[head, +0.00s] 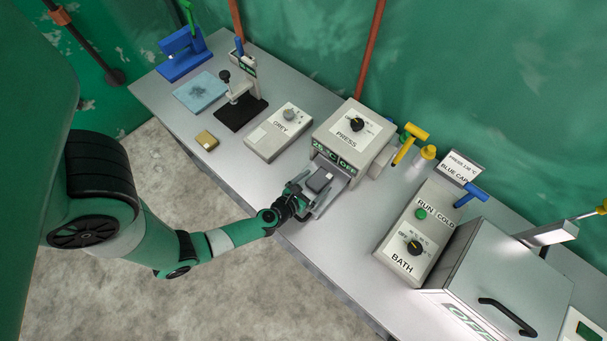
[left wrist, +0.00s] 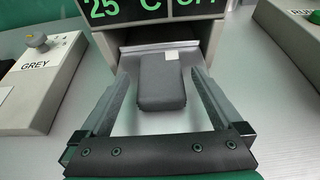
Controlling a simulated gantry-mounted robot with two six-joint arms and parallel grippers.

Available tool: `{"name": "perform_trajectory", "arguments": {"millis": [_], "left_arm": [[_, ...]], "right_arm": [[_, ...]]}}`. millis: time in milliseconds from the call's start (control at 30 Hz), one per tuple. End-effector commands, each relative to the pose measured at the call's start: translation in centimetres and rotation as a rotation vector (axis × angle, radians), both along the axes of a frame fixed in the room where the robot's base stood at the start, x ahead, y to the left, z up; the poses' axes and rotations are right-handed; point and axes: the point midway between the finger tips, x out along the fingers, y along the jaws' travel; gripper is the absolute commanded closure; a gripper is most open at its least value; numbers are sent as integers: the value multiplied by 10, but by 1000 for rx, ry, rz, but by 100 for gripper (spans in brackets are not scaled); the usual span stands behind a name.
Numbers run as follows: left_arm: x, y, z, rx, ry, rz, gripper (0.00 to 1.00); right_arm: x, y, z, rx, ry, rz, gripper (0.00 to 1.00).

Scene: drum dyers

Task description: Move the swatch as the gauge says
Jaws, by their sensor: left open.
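The swatch (head: 319,180) looks like a dark grey pad with a small white tag. It lies on the pale tray at the front of the press (head: 347,137). In the left wrist view the swatch (left wrist: 162,83) sits between my left fingers, with a gap on each side. My left gripper (head: 310,193) is open around it. The press display (head: 333,157) reads 25 °C and OFF. A box marked GREY (head: 279,133) with a round knob, possibly the gauge, stands left of the press; its dial reading is too small to tell. My right gripper is out of view.
The bath (head: 424,236) has a green button, a dial and a blue handle. A card (head: 460,169) mentions the press and a blue cap. A grey lidded box (head: 509,285) stands at the right. A black stand (head: 242,108), cyan cloth (head: 201,92) and brass block (head: 207,140) are at the left.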

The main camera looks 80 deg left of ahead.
Motion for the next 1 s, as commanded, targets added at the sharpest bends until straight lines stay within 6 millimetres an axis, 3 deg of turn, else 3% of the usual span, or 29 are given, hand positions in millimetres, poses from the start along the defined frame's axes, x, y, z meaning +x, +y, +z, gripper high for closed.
{"name": "perform_trajectory", "arguments": {"millis": [233, 400, 900, 1000], "left_arm": [[-48, -37, 27, 0, 2, -8, 0], [-62, -48, 33, 0, 0, -5, 0], [-67, -50, 35, 0, -1, -1, 0], [-52, -54, 46, 28, -23, -34, 0]], "right_arm": [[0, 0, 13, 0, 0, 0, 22], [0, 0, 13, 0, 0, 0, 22], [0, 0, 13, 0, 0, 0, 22], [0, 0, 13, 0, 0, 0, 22]]}}
